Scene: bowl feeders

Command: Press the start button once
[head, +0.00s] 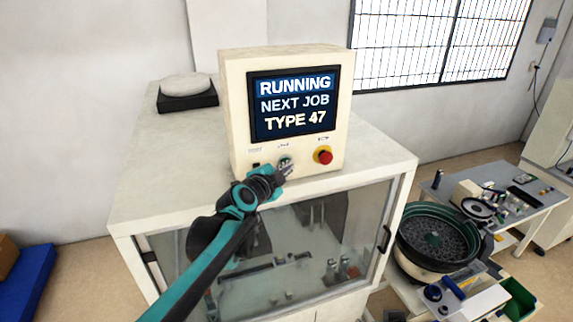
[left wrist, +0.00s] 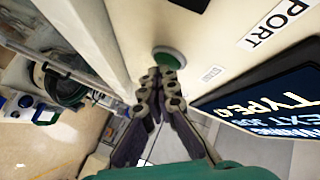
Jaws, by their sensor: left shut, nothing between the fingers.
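The cream control box (head: 238,120) stands on top of the machine cabinet. Its screen (head: 294,103) reads "RUNNING, NEXT JOB, TYPE 47". The green start button (head: 284,160) is on the box's lower front, partly covered by my left gripper (head: 286,170) in the head view. In the left wrist view the green button (left wrist: 168,59) is just beyond the fingertips of my left gripper (left wrist: 160,74). The left gripper is shut and empty. I cannot tell whether its tips touch the button. My right gripper is not in view.
A red stop button (head: 323,156) on a yellow base is right of the start button. A small black switch (head: 256,166) is to its left. The glass-fronted cabinet (head: 150,150) is below. A bowl feeder (head: 437,238) and a cluttered table (head: 545,200) stand at right.

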